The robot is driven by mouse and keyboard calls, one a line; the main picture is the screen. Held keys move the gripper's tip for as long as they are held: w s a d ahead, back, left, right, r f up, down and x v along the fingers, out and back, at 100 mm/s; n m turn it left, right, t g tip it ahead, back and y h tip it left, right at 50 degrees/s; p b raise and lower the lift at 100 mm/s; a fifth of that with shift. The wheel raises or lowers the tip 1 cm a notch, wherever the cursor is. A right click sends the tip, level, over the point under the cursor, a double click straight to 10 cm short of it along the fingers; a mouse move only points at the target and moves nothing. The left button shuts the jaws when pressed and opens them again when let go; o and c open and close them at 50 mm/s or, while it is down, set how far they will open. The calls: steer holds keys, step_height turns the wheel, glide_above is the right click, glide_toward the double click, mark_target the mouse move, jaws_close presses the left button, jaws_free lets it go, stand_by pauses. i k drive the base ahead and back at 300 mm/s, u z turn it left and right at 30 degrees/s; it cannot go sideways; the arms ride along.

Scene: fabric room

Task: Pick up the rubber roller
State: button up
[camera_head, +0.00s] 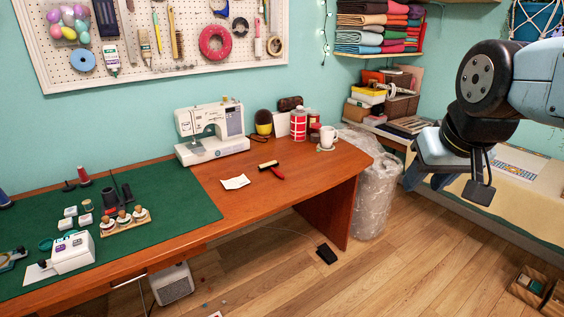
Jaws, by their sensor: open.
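The rubber roller (271,170), with a black roller head and a red handle, lies on the bare wooden part of the desk (290,185). It is right of a white paper sheet and in front of the sewing machine. My gripper (445,192) hangs from my arm at the right of the picture, well right of the desk and apart from the roller. Its fingers are spread and it holds nothing that I can see.
A white sewing machine (213,131), a red-and-white canister (298,124) and a white mug (327,137) stand behind the roller. A white paper (235,182) lies left of it. A wrapped roll (374,195) stands at the desk's right end. The desk's front right is clear.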

mark_target(280, 174)
steer(key=u, duration=0.25)
steer(key=i, duration=1.25)
steer(key=u, duration=0.3)
